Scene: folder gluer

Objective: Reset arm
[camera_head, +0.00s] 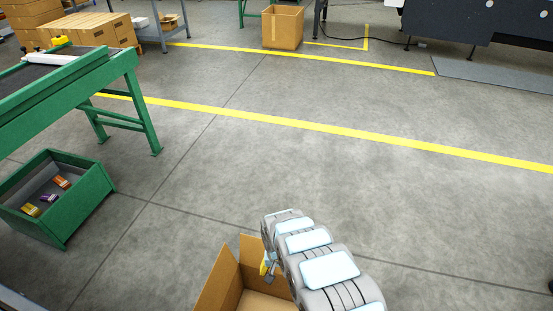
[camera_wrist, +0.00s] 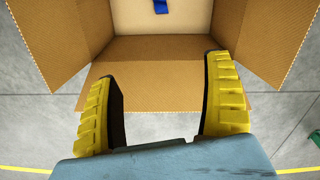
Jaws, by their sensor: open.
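My gripper (camera_wrist: 160,108) is open and empty in the wrist view, its two yellow ribbed fingers spread apart. It is over an open cardboard box (camera_wrist: 88,40), with a box flap showing between and beyond the fingers. A small blue item (camera_wrist: 160,6) lies inside the box at the top edge of the wrist view. In the head view the box (camera_head: 218,282) stands on the floor at the bottom centre. My arm covers its right side there, and only a bit of a yellow finger (camera_head: 264,267) shows.
A green bin (camera_head: 80,212) with several small coloured packs stands at the left, below a green-framed conveyor (camera_head: 130,80). Another cardboard box (camera_head: 283,27) stands at the back. Yellow floor lines (camera_head: 330,128) cross the grey floor, which is clear in the middle and right.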

